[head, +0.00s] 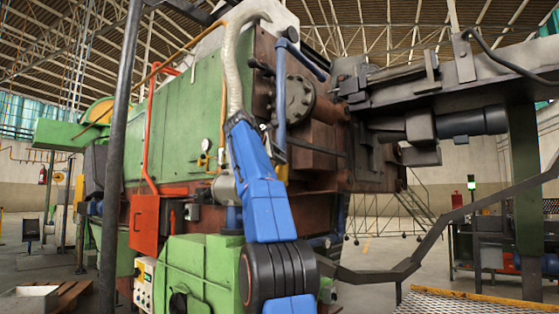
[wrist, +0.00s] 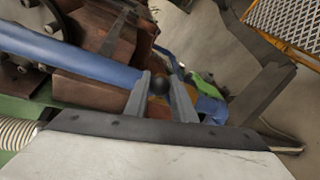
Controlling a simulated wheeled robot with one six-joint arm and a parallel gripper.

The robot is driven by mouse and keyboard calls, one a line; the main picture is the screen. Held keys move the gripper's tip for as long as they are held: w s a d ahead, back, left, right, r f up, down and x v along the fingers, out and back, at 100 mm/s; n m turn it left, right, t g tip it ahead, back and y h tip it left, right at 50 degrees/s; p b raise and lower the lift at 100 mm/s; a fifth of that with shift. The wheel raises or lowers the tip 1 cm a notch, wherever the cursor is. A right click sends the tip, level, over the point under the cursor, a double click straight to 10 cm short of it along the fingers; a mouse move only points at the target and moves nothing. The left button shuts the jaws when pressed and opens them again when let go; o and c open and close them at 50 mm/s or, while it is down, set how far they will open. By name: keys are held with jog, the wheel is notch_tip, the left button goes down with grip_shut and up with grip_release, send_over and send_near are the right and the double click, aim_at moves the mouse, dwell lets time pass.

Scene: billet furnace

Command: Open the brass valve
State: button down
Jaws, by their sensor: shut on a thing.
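My gripper (wrist: 162,76) is in the wrist view, with its two grey fingers on either side of a dark round knob (wrist: 158,85). It is shut on this knob. A brownish, brass-like surface shows just behind and below the knob, but I cannot tell whether it is the brass valve's body. No brass valve can be clearly made out there.
A blue pipe (wrist: 75,68) runs close to the left of my fingers. Rusty furnace blocks lie behind it. A dark bent rail (head: 440,235) crosses the right side, above a yellow-edged mesh platform (head: 470,300). Open floor shows at the right.

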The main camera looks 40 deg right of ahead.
jog(key=shift+w+n, duration=0.4)
dwell(0.4)
jog(key=c, duration=1.5)
grip_release()
jog(key=shift+w+a, duration=0.1)
jog(key=shift+w, duration=0.05)
jog(key=shift+r, duration=0.1)
jog(key=shift+s+a, duration=0.2)
jog(key=v, duration=1.7)
jog(key=shift+w+r, duration=0.25)
jog(key=shift+r, duration=0.05)
jog(key=shift+c, duration=0.3)
